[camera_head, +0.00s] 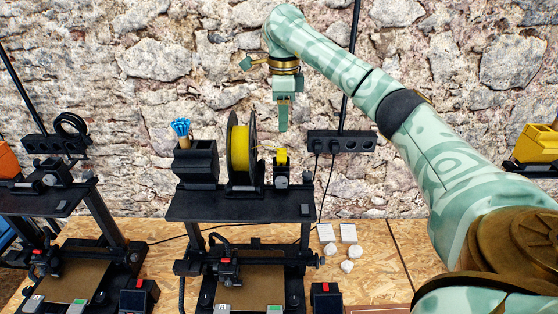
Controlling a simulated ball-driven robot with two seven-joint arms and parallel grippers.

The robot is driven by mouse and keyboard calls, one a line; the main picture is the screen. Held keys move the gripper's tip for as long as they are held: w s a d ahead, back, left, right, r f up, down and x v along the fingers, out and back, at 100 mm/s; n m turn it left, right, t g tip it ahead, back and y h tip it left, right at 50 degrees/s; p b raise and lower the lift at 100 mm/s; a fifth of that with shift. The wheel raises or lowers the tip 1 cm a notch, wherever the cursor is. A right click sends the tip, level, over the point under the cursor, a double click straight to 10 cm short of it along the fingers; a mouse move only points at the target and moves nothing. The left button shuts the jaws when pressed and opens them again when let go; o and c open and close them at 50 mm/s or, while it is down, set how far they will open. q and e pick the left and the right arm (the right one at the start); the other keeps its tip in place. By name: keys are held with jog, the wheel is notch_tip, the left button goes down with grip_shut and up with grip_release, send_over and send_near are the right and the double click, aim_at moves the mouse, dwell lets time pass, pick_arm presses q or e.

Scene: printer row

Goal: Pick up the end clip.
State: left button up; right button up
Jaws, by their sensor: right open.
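My right gripper (283,126) hangs pointing down in front of the stone wall, above the top shelf of the middle printer (240,206). It is open, with nothing visible in it. Just below it is a small yellow piece (281,157) on a black holder with a grey round knob. This may be the end clip, but it is too small to be sure. Beside it, to the left, stands a black spool with yellow filament (239,152). The fingertips appear apart from the yellow piece. My left gripper is out of view.
A black bin (196,163) holding blue-tipped tools stands left of the spool. A black bar (341,141) with sockets is on the wall to the right. White square and round pieces (348,232) lie on the bench. Another printer (62,207) stands left.

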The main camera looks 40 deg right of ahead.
jog(key=b, duration=0.1)
send_over(281, 150)
jog(key=f, duration=0.5)
jog(key=shift+d, duration=0.3)
jog(key=shift+w+f, duration=0.2)
jog(key=f, duration=0.3)
jog(key=f+b, duration=0.1)
jog(key=shift+s+a+f, duration=0.25)
jog(key=shift+s+f, duration=0.05)
jog(key=shift+s, duration=0.05)
jog(key=shift+w+f, duration=0.1)
jog(key=shift+f, duration=0.1)
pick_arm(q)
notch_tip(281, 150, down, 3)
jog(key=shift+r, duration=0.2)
pick_arm(e)
jog(key=c, duration=1)
